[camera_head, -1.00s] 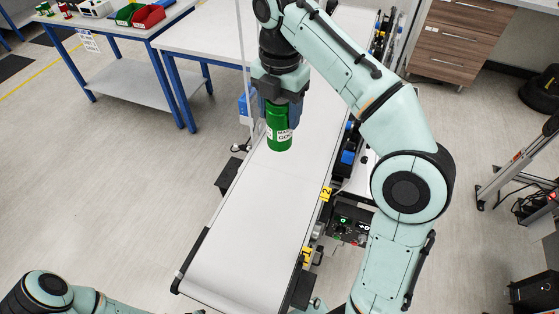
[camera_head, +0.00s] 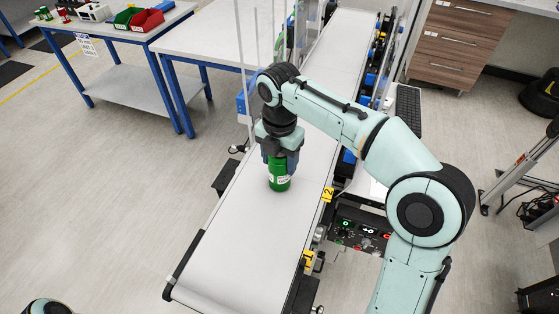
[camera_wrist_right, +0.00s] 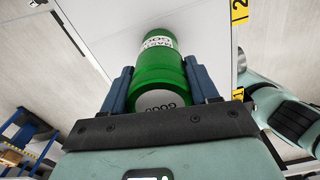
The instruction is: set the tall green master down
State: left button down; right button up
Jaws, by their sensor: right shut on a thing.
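The tall green master (camera_head: 279,180) is a green cylinder with a white label, upright over the white conveyor belt (camera_head: 237,225). My right gripper (camera_head: 279,160) is shut on its upper part from above. In the right wrist view the green master (camera_wrist_right: 160,68) sits between the two blue-grey fingers of the right gripper (camera_wrist_right: 162,90). Its base is at or very close to the belt; I cannot tell if it touches. My left gripper is not in view; only a bit of my left arm shows at the bottom left.
Yellow markers 2 (camera_head: 327,195) and 1 (camera_head: 307,259) line the belt's right edge, beside a control panel (camera_head: 358,230). The near belt is clear. A white table (camera_head: 205,40) stands at the back left, and a table with green (camera_head: 127,17) and red bins (camera_head: 147,20) beyond it.

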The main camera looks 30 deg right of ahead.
jog(key=shift+w, duration=0.1)
jog(key=shift+f, duration=0.2)
jog(key=o, duration=1.4)
notch_tip(320, 180, up, 12)
jog(key=p, duration=0.3)
jog(key=shift+p, duration=0.3)
jog(key=shift+r, duration=0.15)
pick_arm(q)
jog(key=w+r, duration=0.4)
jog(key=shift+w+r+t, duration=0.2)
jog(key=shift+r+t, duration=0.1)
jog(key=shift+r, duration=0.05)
